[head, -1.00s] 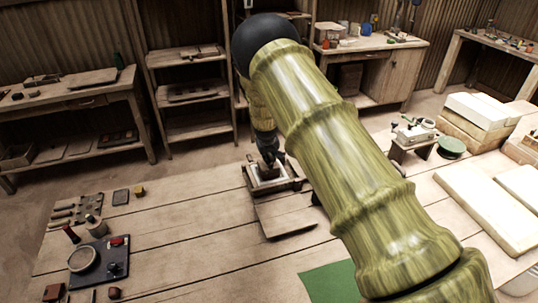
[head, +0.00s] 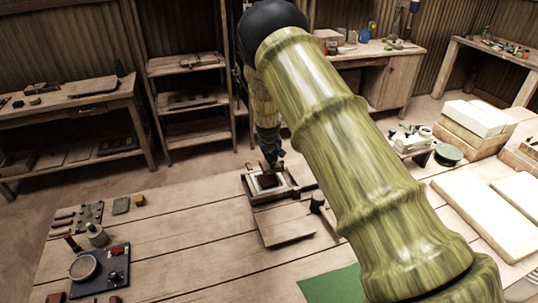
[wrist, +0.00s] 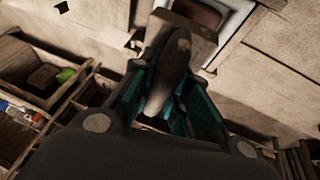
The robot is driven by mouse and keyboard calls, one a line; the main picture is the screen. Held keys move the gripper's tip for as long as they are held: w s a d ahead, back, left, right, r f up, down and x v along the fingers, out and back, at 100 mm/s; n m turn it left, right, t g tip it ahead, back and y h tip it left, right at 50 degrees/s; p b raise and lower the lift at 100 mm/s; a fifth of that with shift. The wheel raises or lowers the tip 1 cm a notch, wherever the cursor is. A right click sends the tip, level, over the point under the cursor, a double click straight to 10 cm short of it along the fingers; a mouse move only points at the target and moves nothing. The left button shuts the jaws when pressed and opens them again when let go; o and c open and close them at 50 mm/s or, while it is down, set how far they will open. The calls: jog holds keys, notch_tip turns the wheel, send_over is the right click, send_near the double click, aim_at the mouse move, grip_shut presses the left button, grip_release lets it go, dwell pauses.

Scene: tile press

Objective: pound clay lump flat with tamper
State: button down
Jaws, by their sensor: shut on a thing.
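The clay lump (head: 268,181) is a reddish-brown patch inside a pale, wooden-framed mould (head: 255,197) on the workbench. It also shows at the top of the wrist view (wrist: 198,12), partly covered. My gripper (head: 271,153) is above the mould, small and dark in the head view. In the wrist view, my gripper (wrist: 165,95) is shut with its teal pads around the tamper (wrist: 176,55), a brown-grey handle pointing away toward the mould. The tamper's wooden foot lies over part of the clay in that view. I cannot tell whether it touches the clay.
A flat board (head: 285,226) lies before the mould, with a small dark cylinder (head: 317,200) beside it. A dark tray with a round dish (head: 84,267) stands front left. Pale slabs (head: 487,212) and a green mat (head: 330,285) are at right.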

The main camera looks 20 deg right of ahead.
aim_at(270, 166)
notch_tip(270, 166, down, 6)
jog(key=b, duration=0.3)
jog(key=shift+f, duration=0.15)
jog(key=shift+s, duration=0.1)
notch_tip(270, 166, up, 6)
jog(key=shift+r+p, duration=0.1)
jog(key=shift+p, duration=1)
jog(key=shift+f, duration=0.2)
jog(key=shift+a, duration=0.45)
jog(key=shift+d+f, duration=0.1)
